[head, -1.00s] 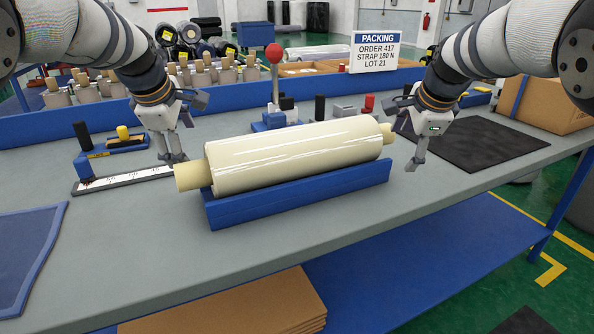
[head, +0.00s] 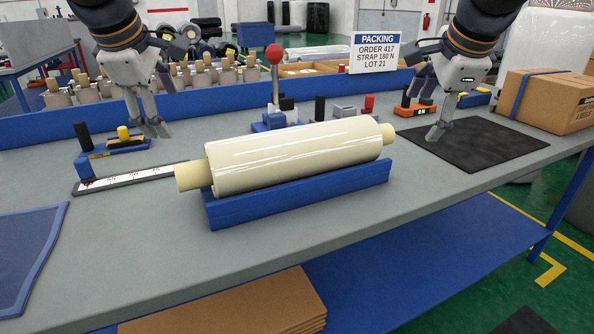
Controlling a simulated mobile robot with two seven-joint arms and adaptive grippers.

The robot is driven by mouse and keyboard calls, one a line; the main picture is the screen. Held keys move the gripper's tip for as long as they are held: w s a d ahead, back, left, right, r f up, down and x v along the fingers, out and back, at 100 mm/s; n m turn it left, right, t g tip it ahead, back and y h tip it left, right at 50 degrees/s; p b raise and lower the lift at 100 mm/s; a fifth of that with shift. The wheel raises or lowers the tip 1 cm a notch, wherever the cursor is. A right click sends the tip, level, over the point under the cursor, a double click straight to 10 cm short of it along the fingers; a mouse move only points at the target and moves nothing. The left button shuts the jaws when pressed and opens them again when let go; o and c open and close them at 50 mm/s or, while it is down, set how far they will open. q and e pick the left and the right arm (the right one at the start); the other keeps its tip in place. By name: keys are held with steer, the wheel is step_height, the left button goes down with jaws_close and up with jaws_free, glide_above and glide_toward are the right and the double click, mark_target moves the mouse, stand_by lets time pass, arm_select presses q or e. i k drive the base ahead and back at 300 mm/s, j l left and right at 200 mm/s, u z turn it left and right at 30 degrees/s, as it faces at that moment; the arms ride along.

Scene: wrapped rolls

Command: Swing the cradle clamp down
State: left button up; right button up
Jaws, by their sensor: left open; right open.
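A cream wrapped roll (head: 295,154) lies in the blue cradle (head: 310,196) at mid-table, its core ends sticking out at both sides. Behind it, the clamp's lever (head: 275,80) with a red ball knob (head: 274,53) stands upright on a blue base; the roll hides part of that base. My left gripper (head: 150,127) is open and empty, above the table to the left of the roll and apart from it. My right gripper (head: 425,113) is open and empty, to the right of the roll near the black mat, touching neither roll nor clamp.
A ruler strip (head: 120,180) and blue tool with a yellow knob (head: 123,132) lie at left. An orange device (head: 405,111) is by my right gripper. The black mat (head: 475,147) and a cardboard box (head: 552,100) are at right.

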mark_target(273, 53)
steer(key=k, duration=1)
